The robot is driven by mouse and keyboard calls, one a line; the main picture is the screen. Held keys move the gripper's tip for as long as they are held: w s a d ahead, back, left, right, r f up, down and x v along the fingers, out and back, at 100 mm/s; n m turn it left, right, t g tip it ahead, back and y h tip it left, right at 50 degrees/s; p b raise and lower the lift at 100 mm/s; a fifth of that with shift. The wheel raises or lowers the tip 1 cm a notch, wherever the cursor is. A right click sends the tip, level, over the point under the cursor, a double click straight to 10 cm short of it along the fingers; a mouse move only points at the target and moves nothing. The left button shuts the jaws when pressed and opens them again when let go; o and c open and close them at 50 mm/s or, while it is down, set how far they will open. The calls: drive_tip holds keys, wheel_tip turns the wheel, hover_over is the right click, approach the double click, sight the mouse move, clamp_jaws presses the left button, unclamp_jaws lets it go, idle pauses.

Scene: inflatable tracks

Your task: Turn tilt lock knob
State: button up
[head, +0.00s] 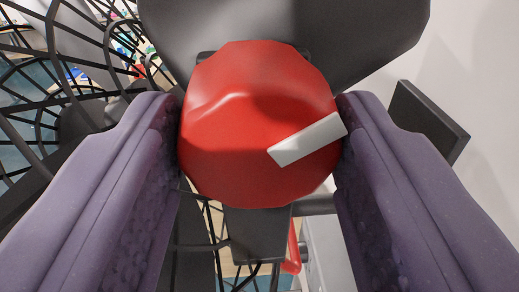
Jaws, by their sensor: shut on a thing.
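The tilt lock knob (235,120) is a large red faceted knob in the middle of the head view. A white marker bar (307,139) lies on its face, slanting from lower left up to the right edge. My gripper (261,126) has two purple padded fingers, one on each side of the knob. It is shut on the knob, with fingertips touching its left and right edges. The knob's back and its mounting are hidden behind it.
A dark grey panel (375,35) stands behind the knob at the top. Black wire mesh (95,50) fills the left side. A dark block (428,122) sits at the right against a pale wall (487,60). A dark bracket (257,237) and a red bar (292,250) show below.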

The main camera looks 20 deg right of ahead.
drive_tip(key=m, duration=0.4)
drive_tip(key=shift+s+d+r, duration=0.1)
drive_tip(key=shift+d+r, duration=0.05)
drive_tip(key=shift+r, duration=0.1)
drive_tip(key=m, duration=0.4)
drive_tip(key=shift+y, duration=0.3)
drive_tip(key=m, duration=0.4)
drive_tip(key=shift+d+r+p, duration=0.1)
drive_tip(key=shift+p, duration=0.25)
drive_tip(key=m, duration=0.4)
drive_tip(key=shift+y, duration=0.4)
drive_tip(key=o, duration=0.8)
drive_tip(key=shift+o, duration=1.2)
drive_tip(key=shift+s+d, duration=0.15)
drive_tip(key=shift+d, duration=0.05)
drive_tip(key=shift+a+f, duration=0.1)
drive_tip(key=shift+f, duration=0.1)
